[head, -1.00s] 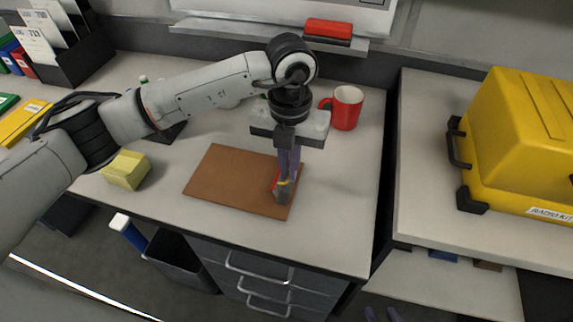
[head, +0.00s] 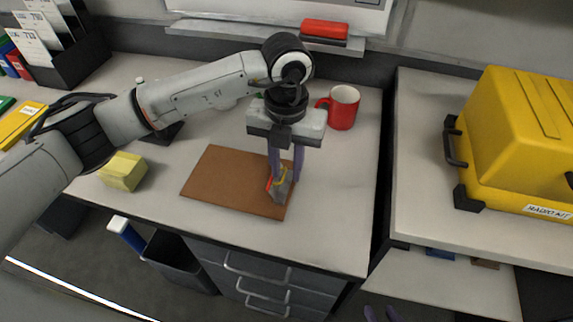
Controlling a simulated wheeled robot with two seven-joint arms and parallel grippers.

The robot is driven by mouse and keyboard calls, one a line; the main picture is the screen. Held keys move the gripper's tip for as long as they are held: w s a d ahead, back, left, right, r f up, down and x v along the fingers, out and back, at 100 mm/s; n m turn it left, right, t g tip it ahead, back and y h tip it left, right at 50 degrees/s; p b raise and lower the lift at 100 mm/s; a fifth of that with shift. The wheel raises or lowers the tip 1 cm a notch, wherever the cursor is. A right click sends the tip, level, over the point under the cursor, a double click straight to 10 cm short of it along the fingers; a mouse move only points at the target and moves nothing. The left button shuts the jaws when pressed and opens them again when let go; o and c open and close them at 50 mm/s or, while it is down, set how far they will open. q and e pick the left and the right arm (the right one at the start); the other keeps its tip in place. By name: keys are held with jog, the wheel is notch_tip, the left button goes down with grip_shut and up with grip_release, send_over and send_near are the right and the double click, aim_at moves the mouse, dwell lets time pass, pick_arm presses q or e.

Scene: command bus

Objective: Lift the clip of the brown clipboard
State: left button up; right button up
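The brown clipboard (head: 225,180) lies flat on the desk. Its grey clip (head: 281,188), with red and yellow parts, is at the board's right end and looks raised at an angle. My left gripper (head: 284,178) points down over this end. Its two purple fingers are spread apart, one on each side of the clip's upper part. Whether either finger touches the clip is hard to tell. Only the purple fingertips of my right gripper (head: 381,314) show at the bottom edge, apart from each other and well away from the clipboard.
A red mug (head: 343,107) stands behind the gripper. A yellow block (head: 124,171) sits left of the board. A yellow radio case (head: 515,140) is on the right-hand counter, across a gap. The desk right of the clipboard is clear.

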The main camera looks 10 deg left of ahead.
pick_arm(q)
notch_tip(320, 180, up, 8)
jog(key=p, duration=0.4)
jog(key=shift+f, duration=0.1)
dwell(0.5)
